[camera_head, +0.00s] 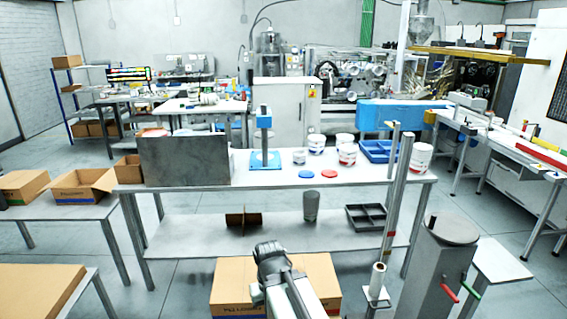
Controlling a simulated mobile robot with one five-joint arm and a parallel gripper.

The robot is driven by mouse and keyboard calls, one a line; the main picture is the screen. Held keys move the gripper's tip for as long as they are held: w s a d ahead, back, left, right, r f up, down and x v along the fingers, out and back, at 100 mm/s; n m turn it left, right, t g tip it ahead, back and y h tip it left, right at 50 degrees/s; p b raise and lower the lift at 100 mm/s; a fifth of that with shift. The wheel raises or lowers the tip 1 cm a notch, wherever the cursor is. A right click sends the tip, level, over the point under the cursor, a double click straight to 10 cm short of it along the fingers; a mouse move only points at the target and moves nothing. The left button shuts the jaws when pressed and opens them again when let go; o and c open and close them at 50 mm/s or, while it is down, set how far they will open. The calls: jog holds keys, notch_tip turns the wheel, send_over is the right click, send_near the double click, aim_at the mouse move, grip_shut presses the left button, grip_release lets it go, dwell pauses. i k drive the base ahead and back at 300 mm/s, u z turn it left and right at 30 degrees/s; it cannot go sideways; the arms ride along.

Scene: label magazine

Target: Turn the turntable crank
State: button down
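The turntable (455,228) is a round grey disc on top of a tall grey pedestal (432,272) at the lower right. A small dark peg (433,222) stands at the disc's left edge. I cannot tell which of these is the crank. My grey arm reaches up from the bottom centre, and its end with my gripper (269,252) is well left of the turntable, apart from it. The fingers cannot be made out.
A post (398,195) and a small stand with a white roll (377,280) are between my arm and the turntable. A workbench (350,183) with cups and a blue press (264,150) is ahead. A cardboard box (320,275) is behind my arm. A white table (503,262) is right of the pedestal.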

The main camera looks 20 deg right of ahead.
aim_at(448, 228)
jog(key=z, duration=0.95)
jog(key=i, duration=0.75)
jog(key=u, duration=0.6)
